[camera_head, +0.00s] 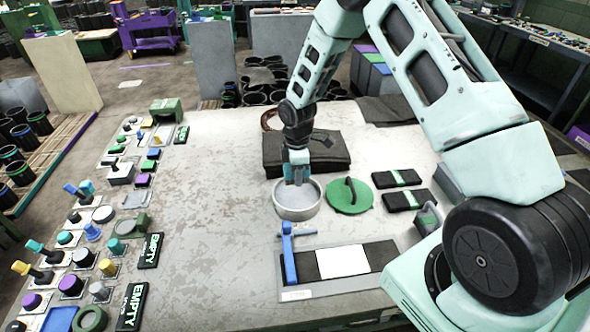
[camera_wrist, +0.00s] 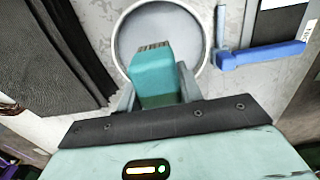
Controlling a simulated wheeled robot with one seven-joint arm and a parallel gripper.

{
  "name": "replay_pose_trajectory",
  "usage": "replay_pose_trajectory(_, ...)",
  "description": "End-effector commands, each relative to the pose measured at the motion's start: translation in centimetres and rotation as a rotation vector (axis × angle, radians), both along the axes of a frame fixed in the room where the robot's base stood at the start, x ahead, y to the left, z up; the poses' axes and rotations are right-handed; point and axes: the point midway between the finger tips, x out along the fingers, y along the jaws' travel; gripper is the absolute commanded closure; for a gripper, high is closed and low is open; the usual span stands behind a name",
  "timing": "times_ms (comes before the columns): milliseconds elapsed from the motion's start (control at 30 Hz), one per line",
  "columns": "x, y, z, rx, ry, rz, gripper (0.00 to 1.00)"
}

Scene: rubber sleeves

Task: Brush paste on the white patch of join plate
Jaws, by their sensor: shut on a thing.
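My gripper (camera_head: 297,180) is shut on a teal brush (camera_wrist: 155,72), which has short brown bristles. The gripper is over the round pot (camera_head: 298,212) with a pale rim and grey inside. In the wrist view the bristles are in front of the pot's inside (camera_wrist: 128,40); I cannot tell whether they touch the paste. The join plate (camera_head: 380,252) is a dark strip on a grey base, in front of the pot. Its white patch (camera_head: 343,261) is plain white. A blue bar (camera_head: 289,262) stands at the plate's left end; it also shows in the wrist view (camera_wrist: 262,55).
A green lid (camera_head: 350,202) with a dark handle lies right of the pot. A black stack (camera_head: 290,155) is behind it. The table's middle left is bare.

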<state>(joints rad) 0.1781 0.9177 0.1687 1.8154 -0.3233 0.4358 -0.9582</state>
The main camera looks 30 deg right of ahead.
Motion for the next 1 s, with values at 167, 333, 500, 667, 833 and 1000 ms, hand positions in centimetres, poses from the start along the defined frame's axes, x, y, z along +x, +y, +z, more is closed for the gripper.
replay_pose_trajectory(167, 0.0, 0.0, -1.9, 0.0, 0.0, -0.001, 0.82)
replay_pose_trajectory(333, 0.0, 0.0, -3.7, 0.0, 0.001, -0.002, 0.82)
replay_pose_trajectory(500, 0.0, 0.0, -5.1, 0.0, 0.0, -0.003, 0.82)
replay_pose_trajectory(667, 0.0, 0.0, -5.4, 0.001, -0.001, -0.003, 0.82)
replay_pose_trajectory(833, 0.0, 0.0, -5.3, 0.001, -0.001, -0.004, 0.82)
replay_pose_trajectory(1000, 0.0, 0.0, -5.3, 0.001, -0.001, -0.004, 0.82)
